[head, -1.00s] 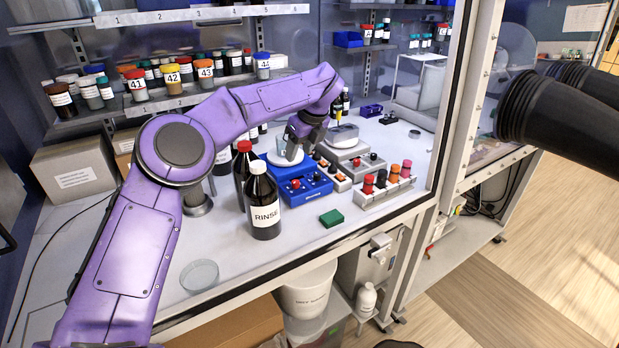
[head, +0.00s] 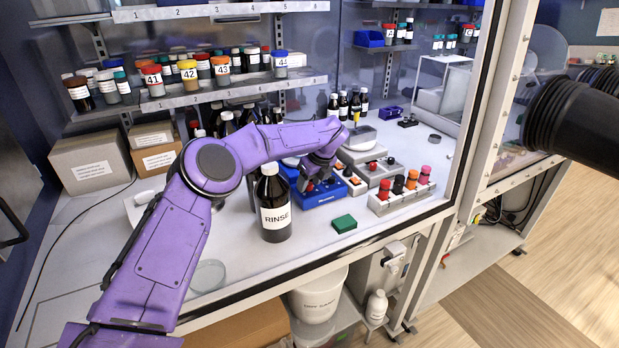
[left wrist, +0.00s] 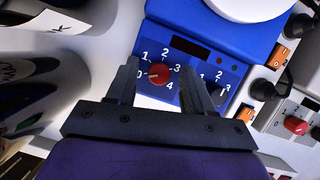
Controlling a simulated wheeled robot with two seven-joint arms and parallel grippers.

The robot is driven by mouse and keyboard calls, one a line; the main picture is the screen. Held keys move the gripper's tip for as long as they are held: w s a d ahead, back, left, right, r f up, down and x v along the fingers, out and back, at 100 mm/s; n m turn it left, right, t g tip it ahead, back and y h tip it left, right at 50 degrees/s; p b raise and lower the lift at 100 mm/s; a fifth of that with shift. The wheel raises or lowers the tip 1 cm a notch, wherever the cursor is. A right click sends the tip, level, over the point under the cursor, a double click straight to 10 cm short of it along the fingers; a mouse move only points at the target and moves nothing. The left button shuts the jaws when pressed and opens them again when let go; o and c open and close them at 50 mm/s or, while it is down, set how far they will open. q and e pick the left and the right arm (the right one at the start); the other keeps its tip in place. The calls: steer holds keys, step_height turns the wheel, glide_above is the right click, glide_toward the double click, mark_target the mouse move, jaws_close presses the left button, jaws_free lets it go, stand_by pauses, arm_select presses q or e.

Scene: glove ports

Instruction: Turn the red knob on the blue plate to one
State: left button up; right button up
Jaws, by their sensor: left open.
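The blue plate is the sloped front of a blue hotplate unit (head: 323,196), which also shows in the left wrist view (left wrist: 190,22). The red knob (left wrist: 159,73) sits on it in a dial marked 0 to 4. A pale mark on the knob seems to face the 0 side, but I cannot be sure. My left gripper (left wrist: 160,66) is open, one finger on each side of the knob with gaps visible. In the head view, my left gripper (head: 311,180) is low over the unit's front and hides the knob. My right gripper is out of view.
A black knob (left wrist: 213,90) with its own dial is right of the right finger. The RINSE bottle (head: 273,205) stands close left of the unit. A grey unit with red knobs (head: 370,168), a rack of colored caps (head: 403,192) and a green block (head: 344,223) are nearby.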

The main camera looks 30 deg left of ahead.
arm_select(q)
jaws_close()
steer(key=shift+f, duration=0.1)
steer(key=m+b, duration=0.2)
steer(key=shift+f+t+b, duration=0.15)
steer(key=shift+t+b, duration=0.2)
steer(key=shift+t, duration=0.05)
steer(key=shift+s+a+m+t+h+b, duration=0.1)
steer(key=shift+m+t+h+b, duration=0.25)
steer(key=shift+m+b, duration=0.4)
steer(key=shift+m+t+h, duration=0.25)
steer(key=shift+m, duration=0.9)
steer(key=shift+r+m, duration=0.2)
steer(key=shift+m, duration=0.7)
steer(key=shift+a+r+m+t+h, duration=0.1)
steer(key=shift+m+t+h, duration=0.3)
steer(key=shift+m, duration=0.65)
steer(key=shift+a+m+t+h, duration=0.1)
steer(key=shift+m+h, duration=0.5)
steer(key=shift+m, duration=0.45)
